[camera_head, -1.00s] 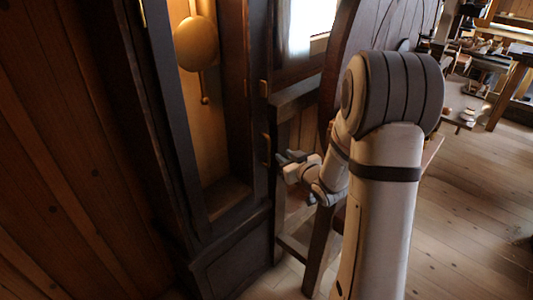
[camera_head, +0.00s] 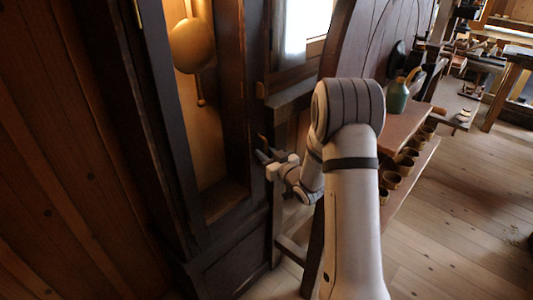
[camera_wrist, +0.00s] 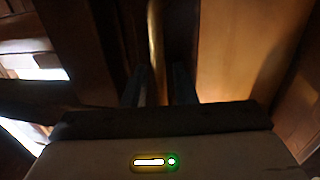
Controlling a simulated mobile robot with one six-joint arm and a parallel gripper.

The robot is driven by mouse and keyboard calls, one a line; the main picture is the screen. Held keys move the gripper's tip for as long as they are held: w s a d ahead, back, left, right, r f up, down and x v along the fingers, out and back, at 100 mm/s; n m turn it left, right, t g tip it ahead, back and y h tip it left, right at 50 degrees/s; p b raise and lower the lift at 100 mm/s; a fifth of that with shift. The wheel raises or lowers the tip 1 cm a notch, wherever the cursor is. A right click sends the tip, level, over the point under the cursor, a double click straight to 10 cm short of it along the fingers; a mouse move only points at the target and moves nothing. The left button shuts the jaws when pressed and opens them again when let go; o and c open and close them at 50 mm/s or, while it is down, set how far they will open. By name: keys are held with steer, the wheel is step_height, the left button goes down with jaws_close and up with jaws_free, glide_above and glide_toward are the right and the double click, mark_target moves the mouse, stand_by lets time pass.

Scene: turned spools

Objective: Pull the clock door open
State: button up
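The clock (camera_head: 222,244) is a tall dark wooden case at left centre in the head view. A round brass pendulum (camera_head: 192,45) hangs in its lit interior. The clock door's dark frame (camera_head: 237,95) stands along the right side of the lit opening, and the door looks closed. Its brass handle (camera_head: 262,139) is partly hidden by my gripper (camera_head: 262,157). In the wrist view, the upright handle (camera_wrist: 155,45) shows between my two dark fingers (camera_wrist: 158,85). The fingers are apart, with a gap on each side of the handle. I cannot tell how deep it sits between them.
A dark wooden bench (camera_head: 285,94) stands right of the clock near a bright window (camera_head: 306,25). Open plank floor (camera_head: 460,215) lies to the right.

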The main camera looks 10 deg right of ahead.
steer(key=shift+c, duration=0.4)
jaws_close()
